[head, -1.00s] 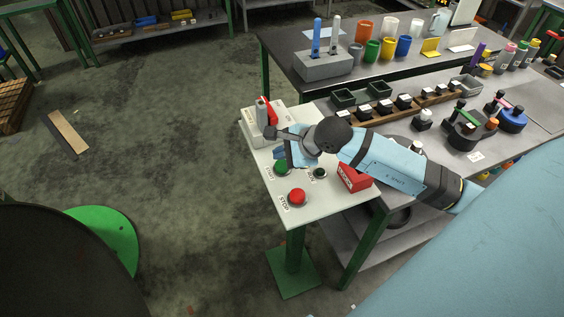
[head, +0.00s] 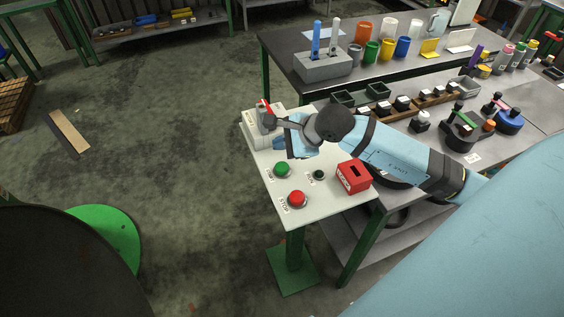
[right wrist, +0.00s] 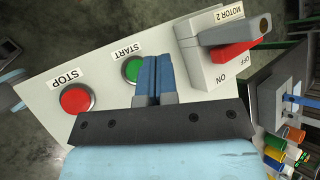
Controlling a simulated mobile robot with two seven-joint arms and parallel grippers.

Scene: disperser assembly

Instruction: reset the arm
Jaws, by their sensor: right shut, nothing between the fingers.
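My right gripper (head: 279,143) is above the white control panel (head: 325,205), beside the grey switch box (head: 252,129) with its red lever (head: 267,108). In the right wrist view its blue fingers (right wrist: 153,75) are together and hold nothing. They overlap the right edge of the green START button (right wrist: 132,69) there, and whether they touch it cannot be told. The red STOP button (right wrist: 75,98) is to their left. The switch box, marked MOTOR 2, ON and OFF, is to their right, with its red lever (right wrist: 236,51). My left gripper is out of view.
A red box (head: 354,176) and a small dark green button (head: 319,175) are on the panel. The workbench (head: 335,110) behind carries a wooden rack, trays and tools. The grey table (head: 290,62) beyond holds coloured cups. Floor left of the panel is open.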

